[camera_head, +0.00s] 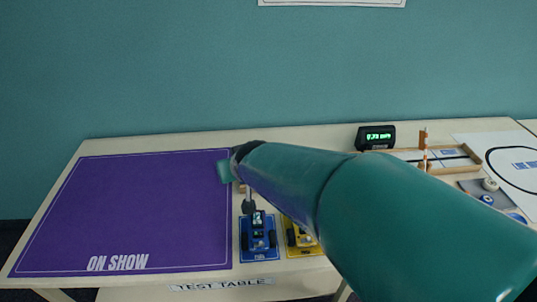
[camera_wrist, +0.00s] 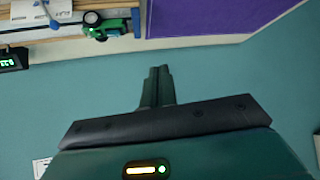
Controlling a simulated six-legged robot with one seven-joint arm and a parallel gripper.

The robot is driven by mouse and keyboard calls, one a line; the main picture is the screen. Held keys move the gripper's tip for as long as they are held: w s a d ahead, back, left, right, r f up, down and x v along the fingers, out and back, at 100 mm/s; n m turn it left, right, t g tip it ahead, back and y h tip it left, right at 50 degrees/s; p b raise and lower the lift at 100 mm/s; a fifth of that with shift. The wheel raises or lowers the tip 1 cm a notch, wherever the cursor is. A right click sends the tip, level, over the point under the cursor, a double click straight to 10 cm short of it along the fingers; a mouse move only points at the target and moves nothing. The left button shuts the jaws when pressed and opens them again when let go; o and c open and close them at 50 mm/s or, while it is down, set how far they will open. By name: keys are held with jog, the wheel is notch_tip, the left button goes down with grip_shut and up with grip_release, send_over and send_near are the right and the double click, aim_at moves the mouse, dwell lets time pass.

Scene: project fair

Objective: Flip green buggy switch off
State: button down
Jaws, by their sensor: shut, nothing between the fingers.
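The green buggy (camera_wrist: 108,27) shows at the top of the wrist view, with a dark wheel at its left, beside a wooden rail. I cannot make out its switch or the switch's position. In the head view my arm covers the area behind the blue and yellow buggies, and I cannot see the green buggy there. My gripper (camera_wrist: 158,72) is shut and empty in the wrist view. Its fingertips appear below and to the right of the green buggy, apart from it in the picture.
A blue buggy (camera_head: 259,238) and a yellow buggy (camera_head: 301,238) stand at the table's front edge. A purple ON SHOW mat (camera_head: 135,210) lies clear at left. A display with green digits (camera_head: 376,137) and a wooden-railed track (camera_head: 455,165) are at right.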

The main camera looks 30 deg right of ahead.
jog(key=w+d+f+m+t+h, duration=0.2)
jog(key=w+d+f+t+h, duration=0.1)
jog(key=w+d+f, duration=0.7)
jog(key=s+d+f+m+t+h, duration=0.1)
jog(key=d+f+t+h, duration=0.2)
jog(key=d+f, duration=0.5)
jog(key=shift+s+d+m, duration=0.3)
jog(key=shift+s+d, duration=0.05)
jog(key=shift+d, duration=0.15)
jog(key=shift+w, duration=0.1)
jog(key=x, duration=0.9)
jog(key=shift+w+d, duration=0.2)
jog(key=shift+w, duration=0.15)
jog(key=shift+w+d+f, duration=0.1)
jog(key=shift+w+f, duration=0.05)
jog(key=shift+f, duration=0.45)
jog(key=shift+w+f, duration=0.1)
jog(key=shift+f, duration=0.55)
jog(key=shift+w+f, duration=0.15)
jog(key=shift+f, duration=0.5)
